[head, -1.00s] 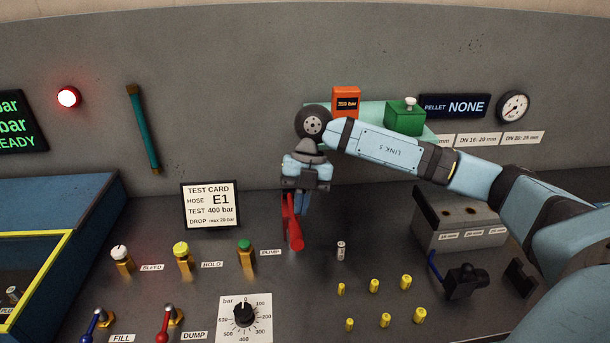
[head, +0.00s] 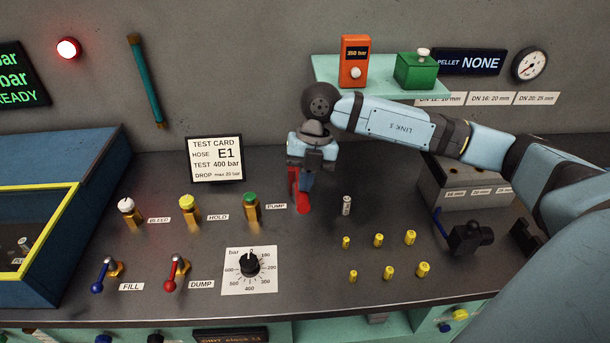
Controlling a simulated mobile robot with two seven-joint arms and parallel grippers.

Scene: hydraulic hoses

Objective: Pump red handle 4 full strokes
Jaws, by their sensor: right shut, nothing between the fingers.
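The red handle (head: 302,204) stands on the bench beside the PUMP label (head: 276,206), with its near end toward me. My right gripper (head: 306,182) points down over the handle's upper part and overlaps it in the picture. Its fingers are shut with nothing seen between them; whether they touch the handle cannot be told. The gripper and wrist hide the far part of the handle. The left gripper is not in view.
Bleed, hold and pump knobs (head: 251,206), FILL and DUMP levers and a pressure dial (head: 250,265) lie left of the handle. A small fitting (head: 347,205) and several yellow fittings (head: 378,240) stand to the right. A test card (head: 215,159) stands behind.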

